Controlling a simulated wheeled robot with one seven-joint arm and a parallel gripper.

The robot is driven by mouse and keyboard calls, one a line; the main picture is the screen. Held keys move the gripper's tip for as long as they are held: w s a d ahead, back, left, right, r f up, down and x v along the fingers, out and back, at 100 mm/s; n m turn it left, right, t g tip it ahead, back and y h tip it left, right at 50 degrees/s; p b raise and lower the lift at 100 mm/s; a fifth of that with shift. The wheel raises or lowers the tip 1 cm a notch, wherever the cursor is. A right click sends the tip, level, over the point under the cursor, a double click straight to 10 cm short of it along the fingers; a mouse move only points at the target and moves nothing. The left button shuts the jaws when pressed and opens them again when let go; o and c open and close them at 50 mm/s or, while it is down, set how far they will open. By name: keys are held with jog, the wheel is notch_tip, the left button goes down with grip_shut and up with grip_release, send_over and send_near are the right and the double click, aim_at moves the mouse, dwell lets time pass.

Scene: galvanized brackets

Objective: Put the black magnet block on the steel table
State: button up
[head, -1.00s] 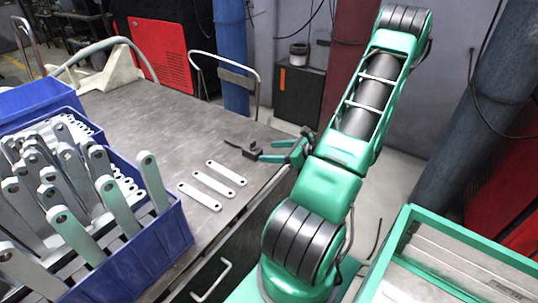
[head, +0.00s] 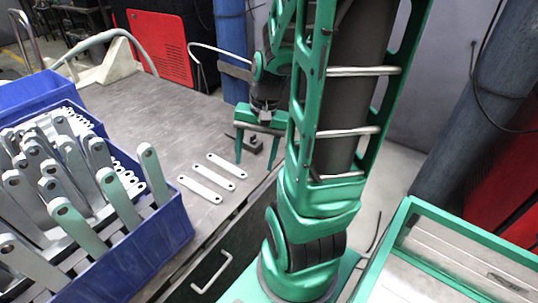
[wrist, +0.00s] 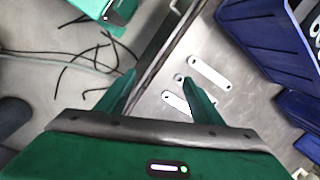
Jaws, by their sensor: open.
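In the wrist view my gripper (wrist: 158,76) is spread over the table edge with nothing held between the fingertips. I cannot make out the block there.
Several flat galvanized brackets lie on the table, including a nearer one (head: 200,190). A blue bin (head: 135,250) full of upright brackets stands at the left front. A green-rimmed cart (head: 440,215) is at the right. The table's middle and back are clear.

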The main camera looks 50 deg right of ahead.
jog(key=s+a+r+n+g+h, duration=0.1)
jog(key=s+a+r+n, duration=0.2)
jog(key=s+r+n, duration=0.2)
jog(key=s+r, duration=0.2)
jog(key=s, duration=0.1)
jog(key=shift+s, duration=0.2)
jog(key=shift+w+f+h, duration=0.2)
jog(key=shift+w+h, duration=0.1)
jog(key=shift+w, duration=0.25)
dwell(0.4)
